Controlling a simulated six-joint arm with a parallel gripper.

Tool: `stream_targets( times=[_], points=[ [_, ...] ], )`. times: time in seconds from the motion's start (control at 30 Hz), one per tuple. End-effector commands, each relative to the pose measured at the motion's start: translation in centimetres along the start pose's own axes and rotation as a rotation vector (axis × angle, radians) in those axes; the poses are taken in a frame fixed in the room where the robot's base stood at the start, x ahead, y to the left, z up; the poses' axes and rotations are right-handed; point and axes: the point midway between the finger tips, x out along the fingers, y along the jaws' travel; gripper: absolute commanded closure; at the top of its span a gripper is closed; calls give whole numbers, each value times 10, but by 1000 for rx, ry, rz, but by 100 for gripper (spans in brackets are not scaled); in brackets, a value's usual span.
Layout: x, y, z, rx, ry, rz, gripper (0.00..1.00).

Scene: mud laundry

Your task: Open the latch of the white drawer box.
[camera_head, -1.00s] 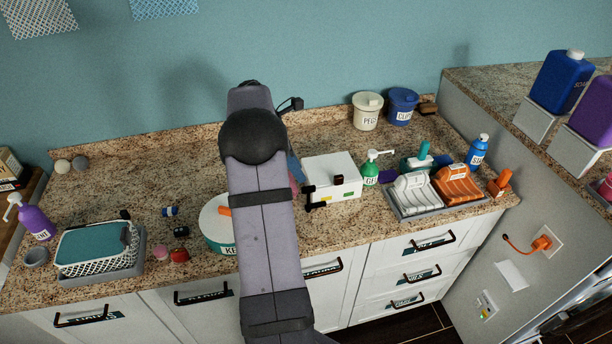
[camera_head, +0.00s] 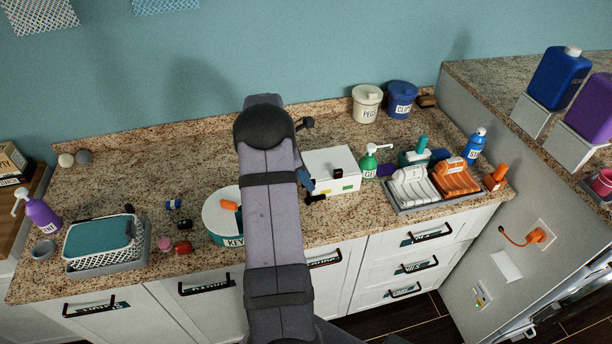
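The white drawer box (camera_head: 345,160) stands on the counter right of my arm. A small dark reddish piece (camera_head: 337,173), perhaps the latch, sits at its top front edge; whether it is open or shut is too small to tell. My arm rises through the middle of the picture and covers the area left of the box. A blue part beside the box's left side looks like part of my arm.
A green pump bottle (camera_head: 369,162) stands close to the box's right side. Further right is a grey tray (camera_head: 400,208) with white and orange holders. A round teal tub (camera_head: 222,233) is left of my arm. Two lidded pots, one cream (camera_head: 366,105), stand behind.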

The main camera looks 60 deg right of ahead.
Motion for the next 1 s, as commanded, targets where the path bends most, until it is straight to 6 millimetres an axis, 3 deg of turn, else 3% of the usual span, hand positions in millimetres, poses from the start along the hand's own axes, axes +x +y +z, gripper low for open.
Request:
stream_targets(
  times=[0.17, 0.3, 0.67, 1.0],
  points=[
    [0, 0, 0, 0, 0, 0, 70],
    [0, 0, 0, 0, 0, 0, 100],
    [0, 0, 0, 23, 0, -10, 100],
    [0, 2, 0, 187, -1, -78, 100]
  ],
)
